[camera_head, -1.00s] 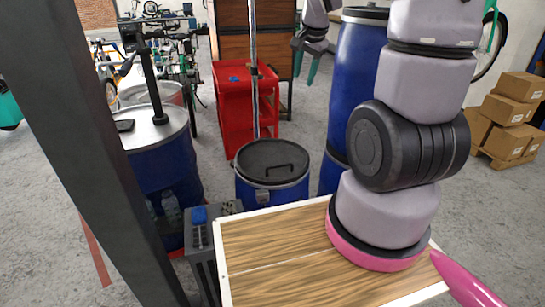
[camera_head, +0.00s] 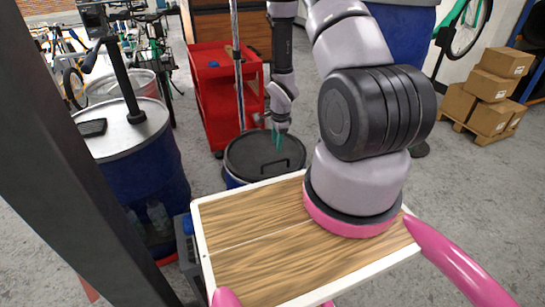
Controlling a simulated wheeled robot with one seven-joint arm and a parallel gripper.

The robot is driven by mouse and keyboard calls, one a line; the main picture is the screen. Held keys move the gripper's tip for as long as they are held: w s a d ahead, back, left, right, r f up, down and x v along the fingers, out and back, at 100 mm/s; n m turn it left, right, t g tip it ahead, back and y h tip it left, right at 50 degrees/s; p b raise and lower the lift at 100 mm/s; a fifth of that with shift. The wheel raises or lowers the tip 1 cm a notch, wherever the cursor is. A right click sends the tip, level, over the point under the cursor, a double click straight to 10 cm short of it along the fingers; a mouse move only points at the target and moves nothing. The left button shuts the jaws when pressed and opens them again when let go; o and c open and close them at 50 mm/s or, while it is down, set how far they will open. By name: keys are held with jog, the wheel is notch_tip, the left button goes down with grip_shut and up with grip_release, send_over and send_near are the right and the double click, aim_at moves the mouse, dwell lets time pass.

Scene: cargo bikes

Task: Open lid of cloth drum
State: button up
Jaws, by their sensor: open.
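The cloth drum is a short blue drum (camera_head: 232,180) with a flat black lid (camera_head: 250,152) that lies closed on top. A black handle (camera_head: 276,164) stands on the lid, toward its front right. My gripper (camera_head: 277,137) points down above the back right part of the lid, behind the handle. Its thin teal fingers are open with nothing between them. I cannot tell whether the fingertips touch the lid. The front of the drum is hidden by the wooden board.
A wooden board with a white rim (camera_head: 203,240) is in front of the drum. A red cart (camera_head: 215,112) stands behind it. A large blue barrel with a grey top (camera_head: 140,155) is at left, a tall blue drum (camera_head: 405,35) behind my arm. Boxes (camera_head: 490,95) are stacked at right.

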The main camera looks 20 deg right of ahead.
aim_at(274, 162)
jog(key=f, duration=0.3)
jog(key=w+f, duration=0.1)
jog(key=f, duration=0.5)
jog(key=shift+w+f, duration=0.3)
jog(key=shift+w, duration=0.1)
grip_shut()
dwell(0.9)
